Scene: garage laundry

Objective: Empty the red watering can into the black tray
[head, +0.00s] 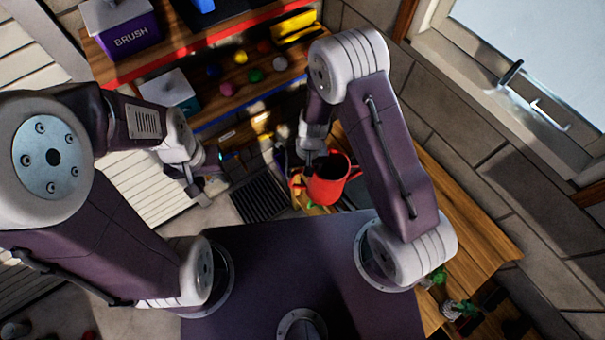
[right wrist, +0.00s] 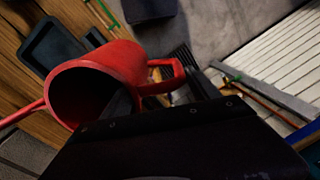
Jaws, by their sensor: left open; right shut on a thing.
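The red watering can (head: 328,188) is held in the air in front of my right arm, mouth facing up toward the head camera. My right gripper (head: 309,168) is shut on it at the rim, on the handle side. In the right wrist view the can (right wrist: 105,70) has its spout to the left and its handle to the right. Its interior is dark, so I cannot tell what is inside. A black tray (right wrist: 42,58) lies on the wooden bench beyond the can. My left gripper (head: 205,178) is open and empty, well left of the can.
The wooden bench (head: 465,225) runs along the brick wall at right, with small green plants (head: 455,308) near its lower end. A black ribbed item (head: 260,197) lies between the grippers.

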